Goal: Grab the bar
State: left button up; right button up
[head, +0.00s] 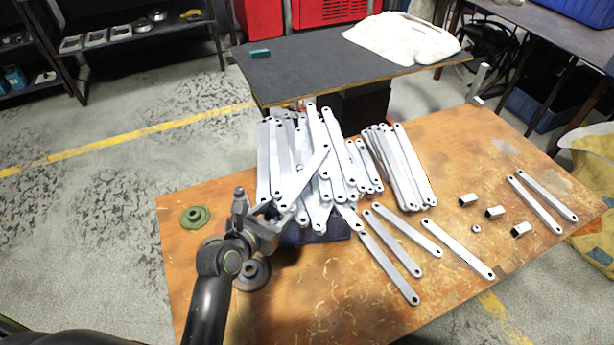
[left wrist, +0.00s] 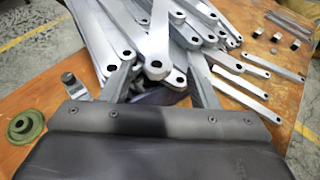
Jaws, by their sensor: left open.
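Many flat galvanized bars with holed, rounded ends lie in a pile (head: 318,135) on the wooden table. One bar (head: 303,178) lies slanted across the near left of the pile. My left gripper (head: 277,212) is at the near left edge of the pile, open. In the left wrist view, the holed end of a bar (left wrist: 157,68) shows between the two spread fingers (left wrist: 163,80); I cannot tell whether either finger touches it. The gripper hides part of the pile's near edge. My right gripper is not in view.
Loose bars (head: 457,250) lie right of the pile, with two more (head: 542,205) farther right. Small metal blocks (head: 495,212) and a nut stand near them. A green disc (head: 193,216) lies left. A dark table (head: 320,75) with a white cloth (head: 400,40) stands behind.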

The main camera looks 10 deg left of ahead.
aim_at(290, 197)
pick_arm(q)
jog(key=b+x, duration=0.1)
jog(key=x, duration=0.6)
jog(key=shift+w+a+f, duration=0.1)
jog(key=shift+w, duration=0.15)
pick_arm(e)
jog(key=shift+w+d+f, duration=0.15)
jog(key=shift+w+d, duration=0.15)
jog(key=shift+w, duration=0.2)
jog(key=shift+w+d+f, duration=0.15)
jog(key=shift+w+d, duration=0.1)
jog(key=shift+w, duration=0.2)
pick_arm(q)
jog(key=c, duration=1.1)
grip_shut()
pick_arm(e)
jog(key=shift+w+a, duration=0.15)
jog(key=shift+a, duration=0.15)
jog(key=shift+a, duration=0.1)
